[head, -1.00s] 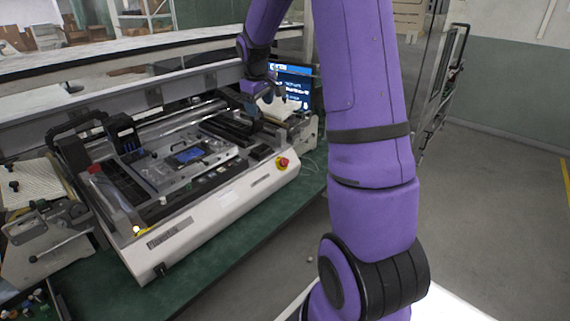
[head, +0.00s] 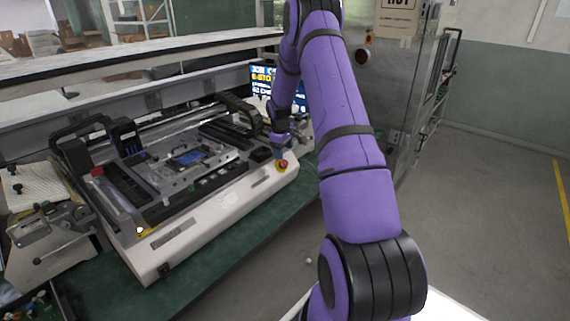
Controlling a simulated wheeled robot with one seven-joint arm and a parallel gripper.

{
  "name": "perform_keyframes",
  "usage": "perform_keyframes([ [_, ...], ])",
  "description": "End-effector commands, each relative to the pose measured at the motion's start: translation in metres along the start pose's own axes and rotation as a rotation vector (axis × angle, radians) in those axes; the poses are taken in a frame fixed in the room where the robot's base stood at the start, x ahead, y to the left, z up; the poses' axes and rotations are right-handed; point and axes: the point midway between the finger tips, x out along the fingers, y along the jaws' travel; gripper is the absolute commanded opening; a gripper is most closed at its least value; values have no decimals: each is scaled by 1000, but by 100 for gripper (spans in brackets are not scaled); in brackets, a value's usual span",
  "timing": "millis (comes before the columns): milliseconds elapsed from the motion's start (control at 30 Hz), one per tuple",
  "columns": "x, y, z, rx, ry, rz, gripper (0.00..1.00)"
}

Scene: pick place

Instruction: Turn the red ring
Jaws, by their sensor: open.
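The red ring (head: 282,167) shows as a small red knob on a yellow base, at the right end of the front face of the white machine (head: 215,207).
A screen (head: 263,76) with blue and yellow text stands behind my arm. A black handle (head: 240,113) rises from the machine beside my gripper. The green table (head: 225,248) is clear in front. A metal cabinet (head: 398,75) stands at the right.

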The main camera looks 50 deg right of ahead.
Motion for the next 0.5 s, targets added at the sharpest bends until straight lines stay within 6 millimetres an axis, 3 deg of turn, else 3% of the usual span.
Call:
perform_keyframes([
  [200,40,0,0,0,-1,0,69],
  [500,68,0,0,1,0,0,69],
])
